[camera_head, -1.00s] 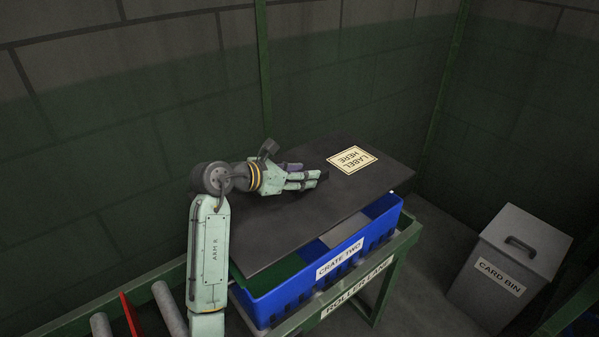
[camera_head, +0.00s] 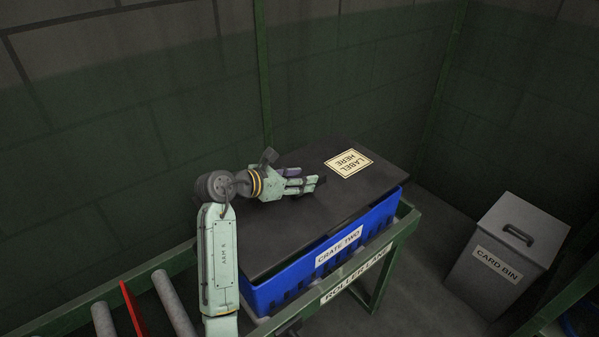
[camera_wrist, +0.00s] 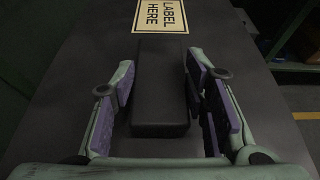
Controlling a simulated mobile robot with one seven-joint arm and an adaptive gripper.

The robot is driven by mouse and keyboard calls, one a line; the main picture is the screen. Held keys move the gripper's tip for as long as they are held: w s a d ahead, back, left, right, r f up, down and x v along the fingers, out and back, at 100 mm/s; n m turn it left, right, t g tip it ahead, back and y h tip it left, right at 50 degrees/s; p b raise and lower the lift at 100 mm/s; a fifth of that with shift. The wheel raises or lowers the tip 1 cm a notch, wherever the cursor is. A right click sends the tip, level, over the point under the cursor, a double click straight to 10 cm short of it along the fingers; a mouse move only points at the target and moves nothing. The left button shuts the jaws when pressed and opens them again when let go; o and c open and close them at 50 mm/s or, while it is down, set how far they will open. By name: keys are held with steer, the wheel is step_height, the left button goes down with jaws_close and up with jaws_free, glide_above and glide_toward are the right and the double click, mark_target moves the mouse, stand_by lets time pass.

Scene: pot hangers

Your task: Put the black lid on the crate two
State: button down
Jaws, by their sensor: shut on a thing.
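The black lid (camera_head: 300,220) is a flat dark panel with a "LABEL HERE" sticker (camera_head: 348,163). It lies over the top of the blue crate labelled "CRATE TWO" (camera_head: 345,250), covering nearly all of the opening. A narrow dark gap shows along the front edge, so I cannot tell whether it sits fully down. My gripper (camera_head: 318,184) is over the lid's middle. In the wrist view the fingers stand on both sides of a black block-shaped handle (camera_wrist: 160,95) on the lid and are shut on it. The sticker shows beyond the handle there.
The crate stands on a green-framed roller lane (camera_head: 360,280), with bare rollers (camera_head: 173,305) and a red bar (camera_head: 131,308) at left. A grey card bin (camera_head: 505,250) stands on the floor at right. A wall is close behind.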

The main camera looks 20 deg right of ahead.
steer(key=shift+f, duration=1.75)
steer(key=c, duration=0.8)
jaws_free()
steer(key=shift+f, duration=0.1)
steer(key=shift+c, duration=0.2)
